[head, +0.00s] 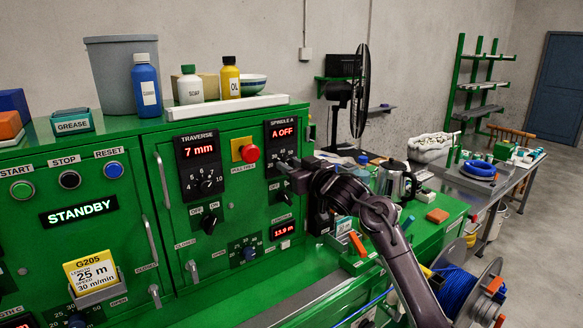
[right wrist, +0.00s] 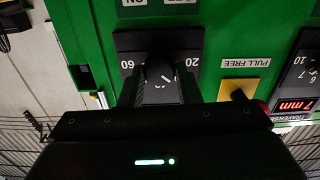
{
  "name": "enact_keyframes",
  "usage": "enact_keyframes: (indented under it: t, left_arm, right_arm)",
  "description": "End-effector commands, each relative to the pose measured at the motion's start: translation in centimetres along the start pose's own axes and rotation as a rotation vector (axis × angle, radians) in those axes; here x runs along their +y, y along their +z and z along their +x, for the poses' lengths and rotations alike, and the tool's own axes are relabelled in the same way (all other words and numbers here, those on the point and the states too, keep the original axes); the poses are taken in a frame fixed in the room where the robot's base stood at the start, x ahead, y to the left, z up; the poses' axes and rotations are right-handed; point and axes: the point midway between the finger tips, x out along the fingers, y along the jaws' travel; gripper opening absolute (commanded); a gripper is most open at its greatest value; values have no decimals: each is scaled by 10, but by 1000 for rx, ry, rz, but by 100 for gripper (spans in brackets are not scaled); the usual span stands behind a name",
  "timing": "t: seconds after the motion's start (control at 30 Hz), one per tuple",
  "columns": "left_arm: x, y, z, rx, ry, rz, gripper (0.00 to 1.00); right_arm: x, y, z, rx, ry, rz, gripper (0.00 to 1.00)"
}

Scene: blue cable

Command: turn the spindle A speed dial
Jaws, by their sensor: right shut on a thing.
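The spindle A speed dial (right wrist: 160,82) is a black knob with a white pointer mark on a black plate, with 60 and 20 printed beside it in the right wrist view. My right gripper (right wrist: 160,92) is shut on the dial, one finger on each side. My left gripper is not in view.
A red stop button on a yellow plate (head: 245,150) and the traverse dial (head: 207,184) are left of my right gripper. An off/on switch (head: 209,222) and a lower dial (head: 249,254) sit below. A kettle (head: 397,182) and blue cable spool (head: 458,292) stand to the right.

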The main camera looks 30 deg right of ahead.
Motion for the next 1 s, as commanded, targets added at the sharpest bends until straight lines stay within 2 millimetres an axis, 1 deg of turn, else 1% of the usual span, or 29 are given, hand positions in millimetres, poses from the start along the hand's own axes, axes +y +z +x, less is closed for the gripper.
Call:
enact_keyframes:
  t: [0.17,0.7,1.0]
  left_arm:
    - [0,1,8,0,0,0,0]
    - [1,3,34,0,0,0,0]
    - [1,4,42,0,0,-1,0]
  right_arm:
    - [0,1,0,1,1,-103,7]
    - [-1,2,0,1,1,-545,7]
    - [-2,1,0,1,0,-700,7]
